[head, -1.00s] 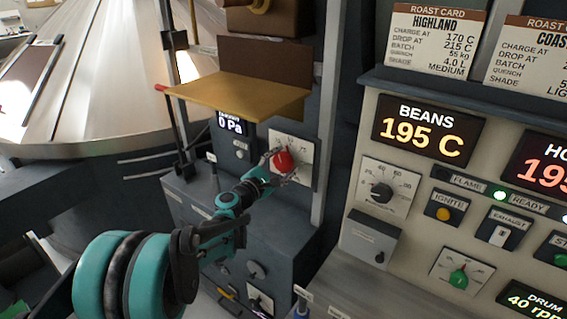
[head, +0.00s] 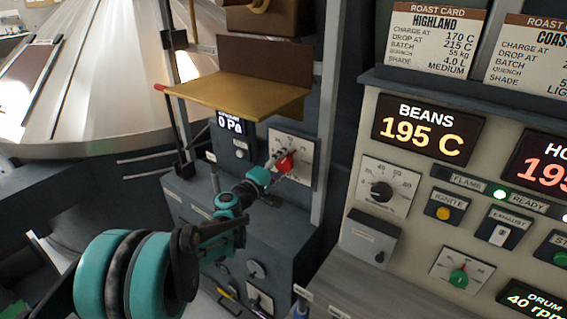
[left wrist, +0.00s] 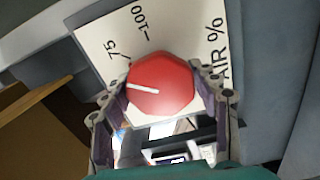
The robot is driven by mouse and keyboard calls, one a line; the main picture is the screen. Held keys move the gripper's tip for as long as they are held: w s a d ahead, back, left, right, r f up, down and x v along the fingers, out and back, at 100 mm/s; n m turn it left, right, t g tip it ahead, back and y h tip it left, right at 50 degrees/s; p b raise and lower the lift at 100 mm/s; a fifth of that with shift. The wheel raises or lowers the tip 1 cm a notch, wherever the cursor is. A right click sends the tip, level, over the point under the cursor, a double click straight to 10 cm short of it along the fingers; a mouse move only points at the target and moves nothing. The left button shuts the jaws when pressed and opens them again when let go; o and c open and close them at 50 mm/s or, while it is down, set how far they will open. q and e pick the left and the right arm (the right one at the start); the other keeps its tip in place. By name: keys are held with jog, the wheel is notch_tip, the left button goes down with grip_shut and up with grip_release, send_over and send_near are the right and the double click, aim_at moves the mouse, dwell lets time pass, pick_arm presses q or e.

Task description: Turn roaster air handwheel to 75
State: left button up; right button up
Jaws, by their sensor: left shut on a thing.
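The roaster air handwheel is a red faceted knob (left wrist: 162,86) with a white pointer line, on a white dial plate (left wrist: 185,30) marked 75, 100 and AIR %. In the left wrist view its pointer aims left, a little to the lower-number side of the 75 tick. My left gripper (left wrist: 165,100) is shut on the knob, one finger on either side. In the head view the knob (head: 284,163) is partly hidden by the left gripper (head: 281,166). The plate (head: 303,148) also shows there. My right gripper is not in view.
A brass shelf (head: 240,95) juts out just above the dial. A 0 Pa display (head: 230,122) is left of it. A grey post (head: 327,120) stands on its right. The control panel (head: 395,150) with a BEANS 195 C display is farther right.

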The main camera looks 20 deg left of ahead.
pick_arm(q)
jog(key=shift+m, duration=0.9)
jog(key=o, duration=1.2)
jog(key=v, duration=1.2)
